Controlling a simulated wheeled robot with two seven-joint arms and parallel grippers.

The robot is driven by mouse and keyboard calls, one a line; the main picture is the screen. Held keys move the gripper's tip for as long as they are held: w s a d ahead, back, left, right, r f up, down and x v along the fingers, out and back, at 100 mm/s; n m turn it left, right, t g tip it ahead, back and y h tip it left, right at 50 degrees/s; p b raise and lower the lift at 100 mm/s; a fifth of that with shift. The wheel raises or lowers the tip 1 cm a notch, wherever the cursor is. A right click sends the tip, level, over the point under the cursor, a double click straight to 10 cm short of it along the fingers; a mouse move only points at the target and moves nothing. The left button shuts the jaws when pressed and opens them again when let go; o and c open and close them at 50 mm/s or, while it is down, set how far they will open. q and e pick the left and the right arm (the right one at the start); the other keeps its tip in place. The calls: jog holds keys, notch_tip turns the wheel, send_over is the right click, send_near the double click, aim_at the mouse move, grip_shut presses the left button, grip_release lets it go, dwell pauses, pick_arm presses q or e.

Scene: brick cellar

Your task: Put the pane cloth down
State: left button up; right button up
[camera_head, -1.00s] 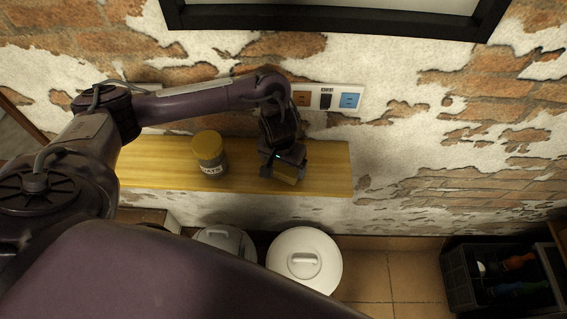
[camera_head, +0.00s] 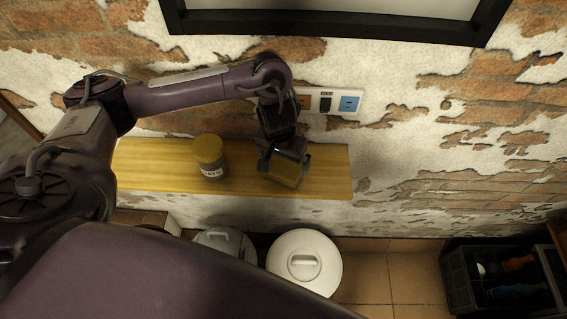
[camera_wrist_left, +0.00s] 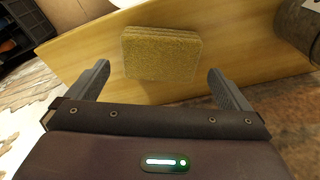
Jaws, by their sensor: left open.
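The pane cloth (camera_head: 286,172) is a folded yellow-brown block on the wooden shelf, near its right end. In the left wrist view the cloth (camera_wrist_left: 160,54) lies on the wood, beyond and between the fingertips. My left gripper (camera_head: 284,163) is just above the cloth, and its fingers are spread apart. The left wrist view shows both fingers of the left gripper (camera_wrist_left: 158,82) open, with a gap on each side of the cloth. My right gripper is not in view.
A jar with a yellow lid (camera_head: 209,155) stands on the shelf (camera_head: 154,166), left of the cloth. Wall sockets (camera_head: 328,101) sit above the shelf. A white lidded bin (camera_head: 304,282) and a black crate (camera_head: 460,278) stand on the floor below.

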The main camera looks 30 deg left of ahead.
aim_at(281, 172)
pick_arm(q)
notch_tip(281, 172, up, 8)
jog(key=p, duration=0.2)
jog(key=shift+s+f, duration=0.25)
jog(key=shift+s, duration=0.2)
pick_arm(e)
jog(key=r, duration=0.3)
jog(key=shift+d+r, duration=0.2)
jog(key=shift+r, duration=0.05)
